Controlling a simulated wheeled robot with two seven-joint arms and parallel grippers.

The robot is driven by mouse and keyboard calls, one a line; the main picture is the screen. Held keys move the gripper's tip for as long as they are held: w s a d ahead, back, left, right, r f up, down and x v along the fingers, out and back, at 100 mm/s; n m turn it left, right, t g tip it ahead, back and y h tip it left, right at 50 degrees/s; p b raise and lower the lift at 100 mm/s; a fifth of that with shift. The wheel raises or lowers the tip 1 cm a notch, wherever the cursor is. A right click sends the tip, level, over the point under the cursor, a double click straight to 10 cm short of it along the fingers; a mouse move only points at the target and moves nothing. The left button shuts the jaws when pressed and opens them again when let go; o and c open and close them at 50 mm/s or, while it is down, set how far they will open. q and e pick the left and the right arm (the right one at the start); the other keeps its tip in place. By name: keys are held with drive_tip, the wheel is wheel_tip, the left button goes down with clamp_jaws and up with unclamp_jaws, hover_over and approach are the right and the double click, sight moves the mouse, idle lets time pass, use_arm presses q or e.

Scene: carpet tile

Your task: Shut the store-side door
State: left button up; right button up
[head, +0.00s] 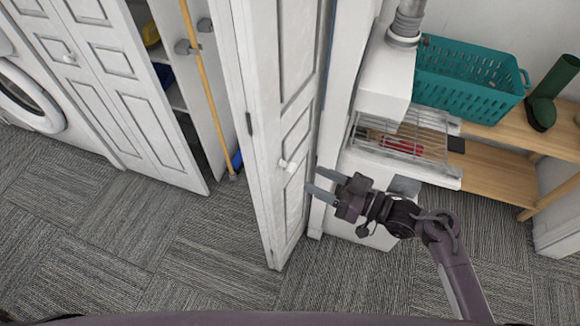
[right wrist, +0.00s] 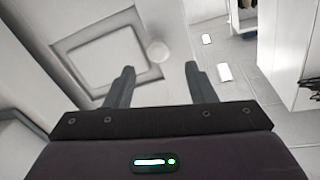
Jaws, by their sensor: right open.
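A white panelled door (head: 283,120) stands open in the middle of the head view, with a small round white knob (head: 288,166) on its face. I take it to be the store-side door. My right gripper (head: 313,180) is open and empty, just right of the knob, with its fingers pointing at the door face. In the right wrist view the door's panel (right wrist: 95,50) fills the left, and the knob (right wrist: 158,50) shows beyond the gap between the two fingers (right wrist: 160,78). The knob looks clear of both fingers. My left gripper is not in view.
Another white panelled door (head: 125,90) stands at left, beside a washing machine (head: 30,95). A wooden broom handle (head: 203,80) stands in the cupboard opening. At right are a teal basket (head: 470,80), a wooden shelf (head: 490,170) and green boots (head: 545,100). Carpet in front is clear.

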sight(296, 170)
drive_tip(key=p+x, duration=0.1)
drive_tip(key=x, duration=0.6)
drive_tip(key=shift+w+a+f, duration=0.1)
drive_tip(key=shift+w+a, duration=0.15)
drive_tip(key=shift+a, duration=0.05)
clamp_jaws()
